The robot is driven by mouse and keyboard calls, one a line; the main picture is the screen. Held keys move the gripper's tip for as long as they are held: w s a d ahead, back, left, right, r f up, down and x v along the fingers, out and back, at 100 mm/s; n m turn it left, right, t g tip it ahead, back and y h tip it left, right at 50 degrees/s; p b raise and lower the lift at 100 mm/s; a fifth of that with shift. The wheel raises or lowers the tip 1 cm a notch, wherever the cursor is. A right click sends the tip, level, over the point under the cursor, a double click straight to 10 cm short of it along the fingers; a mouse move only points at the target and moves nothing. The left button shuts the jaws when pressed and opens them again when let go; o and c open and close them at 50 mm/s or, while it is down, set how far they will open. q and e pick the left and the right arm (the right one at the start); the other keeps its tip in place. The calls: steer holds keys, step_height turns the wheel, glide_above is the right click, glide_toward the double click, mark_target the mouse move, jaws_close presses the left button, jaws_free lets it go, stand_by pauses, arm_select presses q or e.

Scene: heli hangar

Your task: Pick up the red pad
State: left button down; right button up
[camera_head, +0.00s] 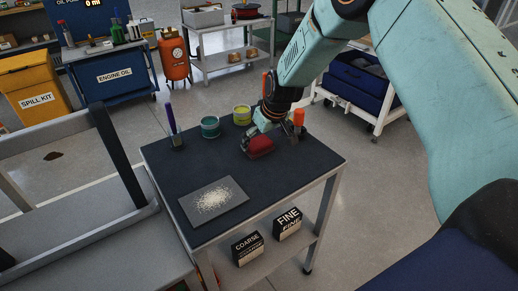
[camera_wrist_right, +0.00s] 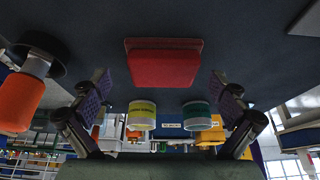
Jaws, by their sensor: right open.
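The red pad (camera_head: 261,146) lies on the dark top of the small cart (camera_head: 160,152), near its far right part. In the right wrist view the red pad (camera_wrist_right: 163,66) is a red block on a darker red base, centred ahead of the fingers. My right gripper (camera_head: 252,138) is at the pad, reaching down from behind it in the head view. In the right wrist view its two purple-padded fingers (camera_wrist_right: 160,88) are spread wide, with nothing between them, and the pad appears just beyond their tips. Contact cannot be told. My left gripper is not in view.
A teal can (camera_head: 210,128) and a yellow can (camera_head: 242,116) stand left of the gripper. An orange-handled item (camera_head: 298,118) stands close on its right. A purple-handled tool (camera_head: 172,124) and a grey plate with pale grains (camera_head: 185,203) are farther left. Boxes (camera_head: 288,224) sit below.

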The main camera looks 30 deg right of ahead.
mark_target(260, 143)
steer(key=shift+w+a+f, duration=0.15)
steer(key=shift+w+a, duration=0.05)
steer(key=shift+a, duration=0.15)
steer(key=shift+d, duration=0.2)
steer(key=c, duration=0.4)
steer(key=shift+a, duration=0.15)
steer(key=c, duration=0.8)
step_height(260, 143, up, 10)
steer(key=shift+f+p, duration=0.1)
steer(key=shift+p, duration=1.15)
steer(key=shift+c, duration=0.2)
steer(key=o, duration=0.6)
steer(key=c, duration=0.5)
